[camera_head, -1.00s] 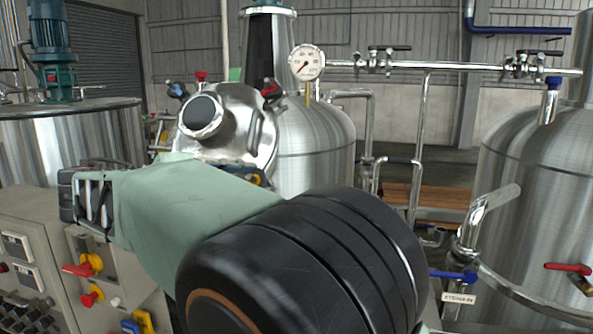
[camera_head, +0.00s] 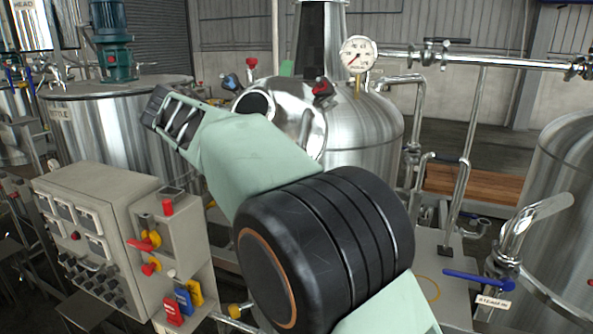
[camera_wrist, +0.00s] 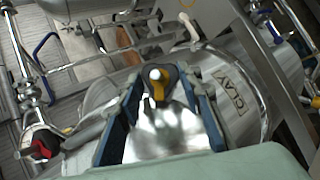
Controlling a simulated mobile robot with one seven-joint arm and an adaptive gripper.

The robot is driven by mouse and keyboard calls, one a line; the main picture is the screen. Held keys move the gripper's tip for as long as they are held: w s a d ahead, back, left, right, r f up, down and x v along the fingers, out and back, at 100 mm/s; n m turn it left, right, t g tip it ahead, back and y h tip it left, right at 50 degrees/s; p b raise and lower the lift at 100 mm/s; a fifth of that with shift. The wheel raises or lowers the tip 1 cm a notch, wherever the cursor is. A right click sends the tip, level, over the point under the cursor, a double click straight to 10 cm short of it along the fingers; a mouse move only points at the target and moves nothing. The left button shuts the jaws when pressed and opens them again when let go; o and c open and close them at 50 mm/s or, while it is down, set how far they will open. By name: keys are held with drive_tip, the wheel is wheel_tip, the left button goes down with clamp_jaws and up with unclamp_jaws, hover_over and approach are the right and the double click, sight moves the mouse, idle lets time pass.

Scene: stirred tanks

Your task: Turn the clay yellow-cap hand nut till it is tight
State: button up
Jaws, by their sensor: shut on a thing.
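In the wrist view, the hand nut with the yellow cap (camera_wrist: 157,76) stands between the two dark blue fingers of my gripper (camera_wrist: 158,86), dark lobes showing around the cap. My gripper is shut on this nut. A CLAY label (camera_wrist: 238,97) is on the steel vessel just to the right. In the head view, the steel vessel (camera_head: 352,128) stands behind my arm. My arm hides the gripper and the yellow-cap nut there. How tight the nut is cannot be seen.
A red-capped hand nut (camera_wrist: 43,149) sits left of my gripper in the wrist view. A control cabinet (camera_head: 100,235) stands at left, a blue-handled valve (camera_head: 478,280) at right.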

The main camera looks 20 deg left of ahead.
drive_tip(key=shift+m+y, duration=0.3)
drive_tip(key=shift+m, duration=0.3)
drive_tip(key=o, duration=1.2)
drive_tip(key=shift+w+d, duration=0.1)
drive_tip(key=shift+c, duration=0.2)
drive_tip(key=v, duration=0.7)
drive_tip(key=shift+a+r, duration=0.2)
drive_tip(key=shift+a, duration=0.05)
